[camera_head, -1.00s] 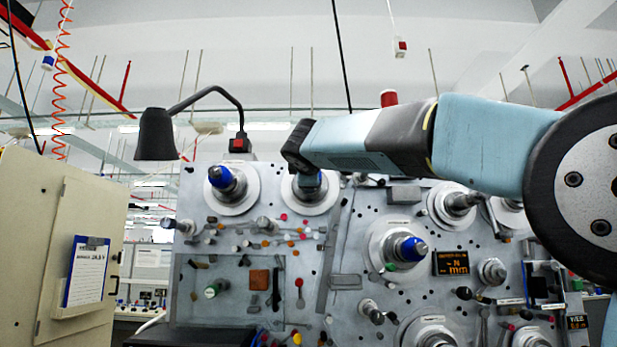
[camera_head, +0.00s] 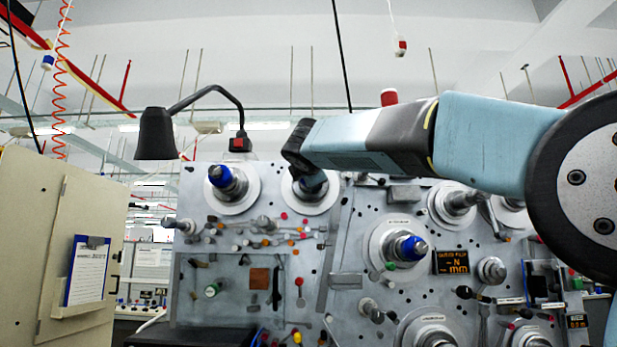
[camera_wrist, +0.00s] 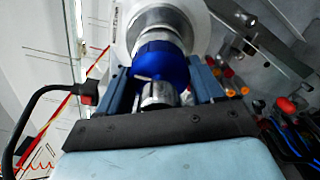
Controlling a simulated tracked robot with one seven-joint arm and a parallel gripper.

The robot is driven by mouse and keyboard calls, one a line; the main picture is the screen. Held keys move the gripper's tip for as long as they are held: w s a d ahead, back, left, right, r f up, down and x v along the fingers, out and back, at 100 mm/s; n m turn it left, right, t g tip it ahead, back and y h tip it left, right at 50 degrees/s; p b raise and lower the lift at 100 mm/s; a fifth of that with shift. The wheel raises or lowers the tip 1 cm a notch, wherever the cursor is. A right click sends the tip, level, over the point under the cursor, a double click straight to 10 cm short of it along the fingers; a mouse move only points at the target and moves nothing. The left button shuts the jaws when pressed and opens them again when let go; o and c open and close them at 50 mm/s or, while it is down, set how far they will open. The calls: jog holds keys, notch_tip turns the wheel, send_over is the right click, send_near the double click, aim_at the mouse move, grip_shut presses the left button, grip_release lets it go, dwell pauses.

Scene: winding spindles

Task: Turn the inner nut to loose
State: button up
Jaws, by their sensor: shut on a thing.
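The blue nut (camera_wrist: 160,65) sits on a metal spindle whose silver end (camera_wrist: 158,95) points toward the wrist camera. My gripper (camera_wrist: 161,76) has one finger on each side of the blue nut and is shut on it. In the head view my gripper (camera_head: 310,183) reaches the upper spindle plate (camera_head: 322,204), second from the left. My wrist and fingers hide the nut there. A pale round flange (camera_wrist: 195,20) lies behind the nut in the wrist view.
A spindle with a blue collar (camera_head: 222,177) stands to the left, another (camera_head: 410,247) at lower right. Small knobs and pegs cover the grey panel (camera_head: 340,255). A black lamp (camera_head: 155,135) hangs to the left. A beige cabinet (camera_head: 70,210) stands at far left.

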jog(key=shift+w+a+f, duration=0.1)
jog(key=shift+a+f, duration=0.15)
jog(key=shift+f, duration=0.1)
jog(key=o, duration=0.8)
jog(key=shift+o, duration=0.9)
jog(key=shift+r, duration=0.15)
jog(key=shift+d, duration=0.1)
jog(key=s, duration=1.4)
jog(key=shift+a, duration=0.3)
